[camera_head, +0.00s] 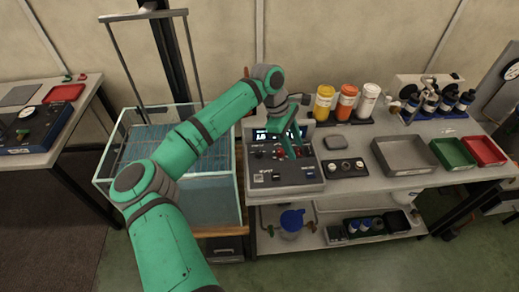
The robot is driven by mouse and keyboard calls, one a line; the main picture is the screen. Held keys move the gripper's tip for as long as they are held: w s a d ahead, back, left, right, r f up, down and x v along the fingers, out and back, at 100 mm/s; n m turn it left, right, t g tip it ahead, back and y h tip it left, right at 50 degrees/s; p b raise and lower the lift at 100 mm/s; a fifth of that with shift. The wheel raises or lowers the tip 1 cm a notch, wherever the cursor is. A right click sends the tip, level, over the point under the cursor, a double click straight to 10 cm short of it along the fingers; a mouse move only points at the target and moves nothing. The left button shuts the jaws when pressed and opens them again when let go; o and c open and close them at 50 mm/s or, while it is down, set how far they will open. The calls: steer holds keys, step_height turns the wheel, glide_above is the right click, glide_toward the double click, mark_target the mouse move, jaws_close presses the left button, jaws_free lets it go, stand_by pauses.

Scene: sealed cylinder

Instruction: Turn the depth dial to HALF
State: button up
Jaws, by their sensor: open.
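A grey control box (265,178) with a lit display (262,136), small knobs and buttons stands at the left end of the workbench. My gripper (295,154) is over the right part of its panel, fingers pointing down. It is open, and I see nothing between the fingers. A red part shows on the panel close to the fingertips. I cannot tell which control is the depth dial, nor read its labels or setting; my gripper hides part of the panel. Whether the fingers touch a control cannot be told.
A glass water tank (213,203) stands left of the bench, under my arm, with a tall frame. Yellow, orange and white bottles (346,101) stand behind. Grey, green and red trays (404,155) lie right. A small holder with round parts (346,168) sits beside the box.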

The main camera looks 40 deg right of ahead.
mark_target(259, 152)
steer(key=w+a+r+t+y, duration=0.35)
steer(key=w+a, duration=0.35)
steer(key=w, duration=0.3)
steer(key=shift+h, duration=0.35)
steer(key=f, duration=1)
steer(key=shift+d+f, duration=0.25)
steer(key=shift+f, duration=0.05)
jaws_close()
